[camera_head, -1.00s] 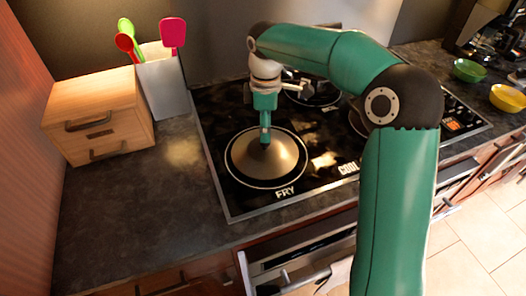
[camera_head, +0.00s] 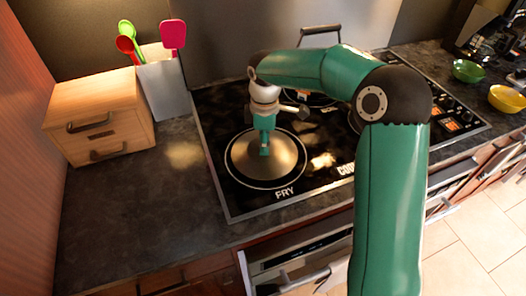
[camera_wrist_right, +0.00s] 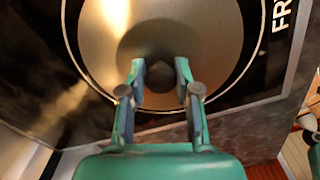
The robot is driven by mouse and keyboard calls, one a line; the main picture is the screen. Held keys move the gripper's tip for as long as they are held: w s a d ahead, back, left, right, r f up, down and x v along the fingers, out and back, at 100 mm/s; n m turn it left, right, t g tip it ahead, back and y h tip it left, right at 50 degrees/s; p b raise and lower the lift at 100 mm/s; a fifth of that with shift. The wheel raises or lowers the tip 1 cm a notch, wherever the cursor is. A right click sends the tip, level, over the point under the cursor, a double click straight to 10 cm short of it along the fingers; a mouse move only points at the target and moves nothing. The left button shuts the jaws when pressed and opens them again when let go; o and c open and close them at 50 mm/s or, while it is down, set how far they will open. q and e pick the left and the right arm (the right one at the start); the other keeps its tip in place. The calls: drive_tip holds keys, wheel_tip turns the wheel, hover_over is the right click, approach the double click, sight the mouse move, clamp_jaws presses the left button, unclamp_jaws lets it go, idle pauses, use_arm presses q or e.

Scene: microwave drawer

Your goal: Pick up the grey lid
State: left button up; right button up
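The grey lid (camera_head: 282,160) is a shiny metal dome lying on the front left burner marked FRY. It also shows in the right wrist view (camera_wrist_right: 208,35), with a dark round knob (camera_wrist_right: 160,74) near its middle. My right gripper (camera_head: 264,151) points down over the lid. In the wrist view its two fingers (camera_wrist_right: 160,70) are apart, one on each side of the knob; I cannot tell whether they touch it. The gripper hides part of the lid's top in the head view. My left gripper is not in view.
A wooden drawer box (camera_head: 98,115) and a white utensil holder (camera_head: 164,88) stand left of the black cooktop (camera_head: 225,115). Green (camera_head: 468,71) and yellow (camera_head: 508,98) bowls are at the right. The counter (camera_head: 130,210) left of the cooktop is clear.

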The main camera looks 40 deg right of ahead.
clamp_jaws()
drive_tip(key=shift+r, duration=0.15)
